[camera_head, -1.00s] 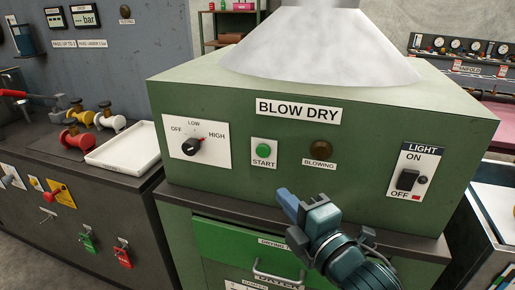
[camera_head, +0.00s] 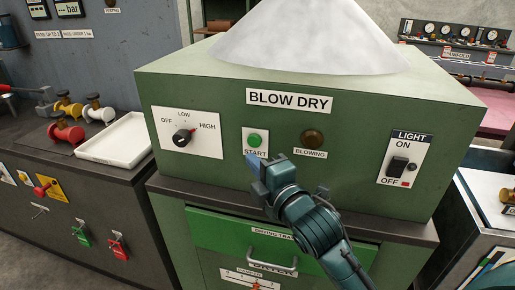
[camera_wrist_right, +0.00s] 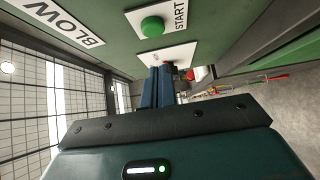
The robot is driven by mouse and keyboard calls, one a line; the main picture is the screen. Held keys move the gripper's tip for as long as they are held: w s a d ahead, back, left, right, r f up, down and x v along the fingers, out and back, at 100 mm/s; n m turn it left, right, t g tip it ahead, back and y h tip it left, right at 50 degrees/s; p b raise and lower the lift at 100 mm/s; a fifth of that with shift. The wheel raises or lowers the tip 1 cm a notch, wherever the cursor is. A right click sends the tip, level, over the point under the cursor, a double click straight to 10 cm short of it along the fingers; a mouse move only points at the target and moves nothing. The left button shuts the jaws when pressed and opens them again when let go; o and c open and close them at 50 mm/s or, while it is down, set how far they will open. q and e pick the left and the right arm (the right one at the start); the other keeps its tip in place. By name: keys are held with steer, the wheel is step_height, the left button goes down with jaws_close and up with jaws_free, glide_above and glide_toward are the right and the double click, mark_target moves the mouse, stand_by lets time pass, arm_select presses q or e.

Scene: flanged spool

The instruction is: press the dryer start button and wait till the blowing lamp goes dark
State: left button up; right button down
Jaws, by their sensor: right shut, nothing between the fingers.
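The green start button (camera_head: 254,141) sits on a white plate marked START on the green dryer front (camera_head: 350,110). The blowing lamp (camera_head: 312,138) to its right is dark brown and looks unlit. Whether the tips touch the panel cannot be told. My left gripper is not in view.
A light switch (camera_head: 397,166) is on the right. Below are a drawer handle (camera_head: 272,260) and a dark ledge (camera_head: 400,229).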

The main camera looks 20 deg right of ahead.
mark_target(248, 142)
steer(key=w, duration=0.1)
steer(key=w+d, duration=0.1)
steer(key=w, duration=0.1)
steer(key=w+d, duration=0.1)
steer(key=shift+w, duration=0.35)
